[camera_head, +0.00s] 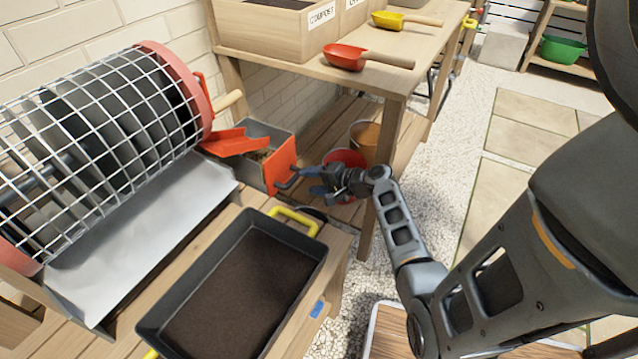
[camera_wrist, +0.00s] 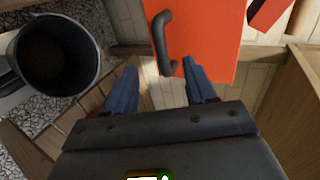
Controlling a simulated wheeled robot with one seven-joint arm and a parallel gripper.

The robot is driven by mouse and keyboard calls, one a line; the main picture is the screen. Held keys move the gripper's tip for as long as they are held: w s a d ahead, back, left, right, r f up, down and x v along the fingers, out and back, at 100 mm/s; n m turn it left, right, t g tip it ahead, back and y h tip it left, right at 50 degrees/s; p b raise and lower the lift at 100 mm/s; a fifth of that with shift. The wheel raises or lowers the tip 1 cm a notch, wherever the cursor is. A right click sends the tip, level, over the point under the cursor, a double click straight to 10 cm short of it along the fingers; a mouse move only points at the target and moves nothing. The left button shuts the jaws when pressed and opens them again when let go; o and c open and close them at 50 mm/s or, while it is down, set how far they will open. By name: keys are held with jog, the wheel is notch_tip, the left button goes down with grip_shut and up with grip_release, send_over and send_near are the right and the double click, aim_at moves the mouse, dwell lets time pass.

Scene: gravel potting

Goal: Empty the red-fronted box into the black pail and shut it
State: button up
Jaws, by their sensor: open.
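The red-fronted box (camera_head: 284,166) juts out beside the wire drum, with its grey walls and some brownish material inside showing. Its red front (camera_wrist: 212,40) and dark bent handle (camera_wrist: 160,38) fill the upper middle of the wrist view. My gripper (camera_head: 312,181) is open and empty just right of that front. In the wrist view its blue fingers (camera_wrist: 160,72) lie either side of the handle's lower end; I cannot tell whether they touch it. The black pail (camera_wrist: 93,75) stands at the left of the wrist view, dark inside. In the head view it is mostly hidden.
A wire drum (camera_head: 100,130) with a red rim and a metal chute (camera_head: 140,240) is at left. A black tray of soil (camera_head: 170,283) lies in front. A red bucket (camera_head: 350,157) stands behind my gripper. A table leg (camera_head: 388,150) rises close to my wrist.

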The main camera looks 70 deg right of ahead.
aim_at(296, 180)
jog(key=b+x, duration=0.3)
jog(key=x, duration=0.3)
dwell(0.3)
jog(key=shift+w+f, duration=0.1)
jog(key=shift+w, duration=0.2)
jog(key=shift+s, duration=0.1)
grip_shut()
